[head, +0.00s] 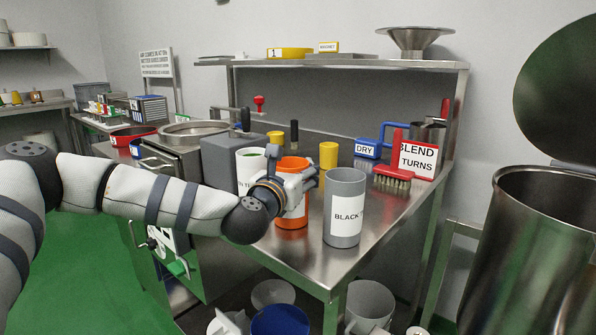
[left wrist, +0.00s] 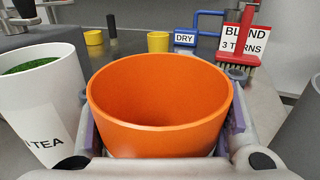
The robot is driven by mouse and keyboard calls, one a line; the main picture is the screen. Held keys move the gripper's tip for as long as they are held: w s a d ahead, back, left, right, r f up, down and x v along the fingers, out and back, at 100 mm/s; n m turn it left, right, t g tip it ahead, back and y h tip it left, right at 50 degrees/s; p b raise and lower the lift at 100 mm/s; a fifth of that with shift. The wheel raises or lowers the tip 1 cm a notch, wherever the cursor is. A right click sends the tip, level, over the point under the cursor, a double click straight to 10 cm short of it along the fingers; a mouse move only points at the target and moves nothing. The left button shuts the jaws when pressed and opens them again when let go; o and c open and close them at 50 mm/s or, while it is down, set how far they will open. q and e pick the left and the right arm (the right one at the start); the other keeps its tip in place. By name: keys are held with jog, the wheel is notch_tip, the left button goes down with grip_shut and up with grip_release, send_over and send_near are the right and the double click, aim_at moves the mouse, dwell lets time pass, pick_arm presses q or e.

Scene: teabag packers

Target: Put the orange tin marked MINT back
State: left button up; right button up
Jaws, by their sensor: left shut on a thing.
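An orange tin (head: 291,222) stands upright on the steel table, between a white tin and a grey tin. My left gripper (head: 293,185) is shut on it, with one finger on each side, as the left wrist view shows. In that view the orange tin (left wrist: 160,125) is seen from above its rim and looks empty as far as I can see. Its label is hidden, so I cannot read MINT. Whether its base touches the table is hard to tell. My right gripper is not in view.
The white tin (head: 250,165) with green contents is close on the left. The grey tin (head: 345,208) marked BLACK is close on the right. A large steel bin (head: 535,235) stands at right.

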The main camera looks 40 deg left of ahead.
pick_arm(q)
jog(key=o, duration=1.4)
jog(key=shift+f, duration=0.1)
jog(key=shift+s+r, duration=0.15)
jog(key=shift+r, duration=0.05)
jog(key=v, duration=1.1)
jog(key=shift+s+d, duration=0.2)
jog(key=shift+s, duration=0.1)
